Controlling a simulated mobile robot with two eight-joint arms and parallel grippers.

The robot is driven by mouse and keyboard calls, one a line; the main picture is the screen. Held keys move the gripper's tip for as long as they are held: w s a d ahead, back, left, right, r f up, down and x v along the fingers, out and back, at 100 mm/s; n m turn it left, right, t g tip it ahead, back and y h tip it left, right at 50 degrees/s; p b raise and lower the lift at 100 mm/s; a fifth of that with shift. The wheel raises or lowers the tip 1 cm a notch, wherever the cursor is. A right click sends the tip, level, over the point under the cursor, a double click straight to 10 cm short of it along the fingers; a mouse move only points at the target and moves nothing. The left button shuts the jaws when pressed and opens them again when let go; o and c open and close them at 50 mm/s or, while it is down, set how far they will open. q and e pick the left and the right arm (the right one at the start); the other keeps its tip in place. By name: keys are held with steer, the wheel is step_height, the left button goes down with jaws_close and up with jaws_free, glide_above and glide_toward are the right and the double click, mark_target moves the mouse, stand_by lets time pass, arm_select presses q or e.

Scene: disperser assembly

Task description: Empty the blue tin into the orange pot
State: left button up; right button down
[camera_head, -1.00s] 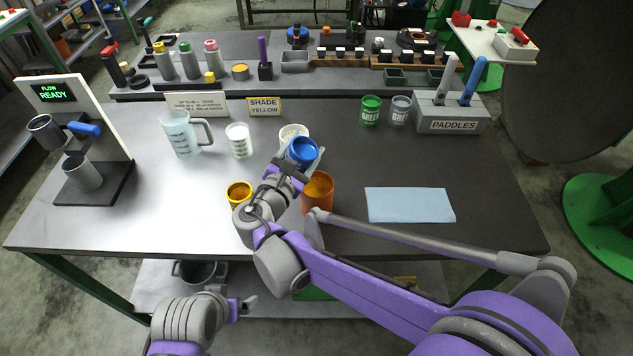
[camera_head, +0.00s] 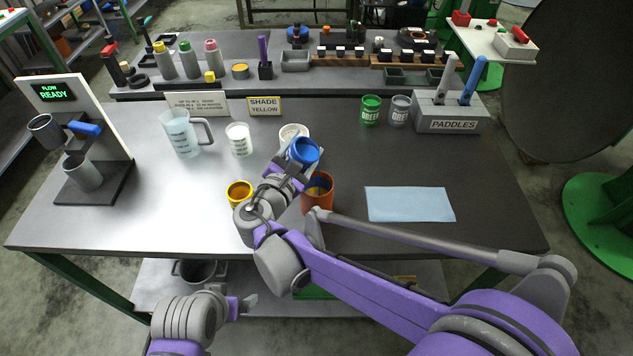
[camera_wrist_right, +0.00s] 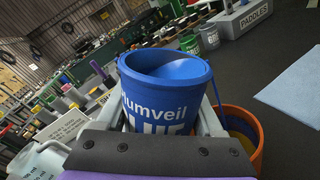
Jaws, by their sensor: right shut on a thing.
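The blue tin (camera_head: 304,151) is in my right gripper (camera_head: 298,166), which is shut on it. The tin is tilted, its open mouth showing, above and behind the orange pot (camera_head: 320,199). In the right wrist view the tin (camera_wrist_right: 160,98) shows white lettering, and the pot (camera_wrist_right: 258,128) stands lower, to its right. A thin blue line runs by the tin's rim toward the pot there. The pot's inside shows a dark bluish patch. My left gripper (camera_head: 247,304) hangs low in front of the table, away from both; its jaw opening is unclear.
A yellow tin (camera_head: 239,192) stands left of my right wrist. A white tin (camera_head: 294,132) is behind the blue tin, partly hidden. A white cup (camera_head: 239,140) and a jug (camera_head: 181,135) stand left. A light blue cloth (camera_head: 409,204) lies right, with bare table around it.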

steer(key=shift+a+f+m, duration=0.1)
steer(key=shift+f+m, duration=0.55)
steer(key=shift+m, duration=0.55)
stand_by(2.4)
steer(key=shift+r+m+y, duration=0.4)
steer(key=shift+m, duration=0.4)
stand_by(1.8)
steer(key=shift+f+m, duration=0.3)
steer(key=shift+m, duration=0.2)
stand_by(1.3)
